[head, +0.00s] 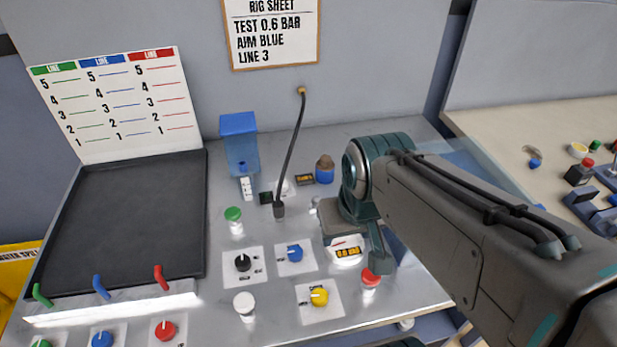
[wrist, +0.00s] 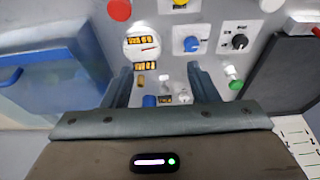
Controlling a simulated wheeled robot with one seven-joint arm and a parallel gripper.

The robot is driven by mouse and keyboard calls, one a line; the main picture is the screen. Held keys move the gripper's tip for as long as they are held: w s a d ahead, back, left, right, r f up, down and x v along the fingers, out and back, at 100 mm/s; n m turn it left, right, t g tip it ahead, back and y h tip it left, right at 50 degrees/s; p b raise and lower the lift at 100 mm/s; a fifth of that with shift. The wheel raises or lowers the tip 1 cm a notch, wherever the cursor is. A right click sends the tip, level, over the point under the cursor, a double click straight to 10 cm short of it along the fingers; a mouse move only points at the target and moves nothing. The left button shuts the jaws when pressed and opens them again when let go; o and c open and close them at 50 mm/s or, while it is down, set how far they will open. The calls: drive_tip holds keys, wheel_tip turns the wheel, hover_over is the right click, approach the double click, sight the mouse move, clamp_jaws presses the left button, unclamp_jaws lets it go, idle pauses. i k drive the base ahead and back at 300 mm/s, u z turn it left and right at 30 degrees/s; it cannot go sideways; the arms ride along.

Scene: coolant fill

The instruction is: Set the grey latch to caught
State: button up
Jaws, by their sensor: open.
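I cannot pick out the grey latch for certain in either view; it may be small or hidden by my arm. My gripper (wrist: 158,72) is open, with its two teal fingers apart and nothing visible held between them. In the wrist view the fingers reach over the panel, beside a round gauge (wrist: 142,43) with a digital readout. A small pale fitting (wrist: 163,78) shows between the fingers, too small to name. In the head view one finger hangs beside the gauge (head: 347,250), and my wrist hides the panel behind it.
Blue (head: 295,253), black (head: 243,262) and yellow (head: 319,296) knobs sit on the panel. Green (head: 233,214), white (head: 244,303) and red (head: 370,279) caps stand close around. A dark cable (head: 290,150) rises to the wall. A blue tank (head: 239,145) stands at the back.

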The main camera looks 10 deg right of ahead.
sight(315, 199)
drive_tip(key=k, duration=1)
drive_tip(key=u, duration=1.25)
drive_tip(key=i, duration=0.95)
drive_tip(key=z, duration=1.3)
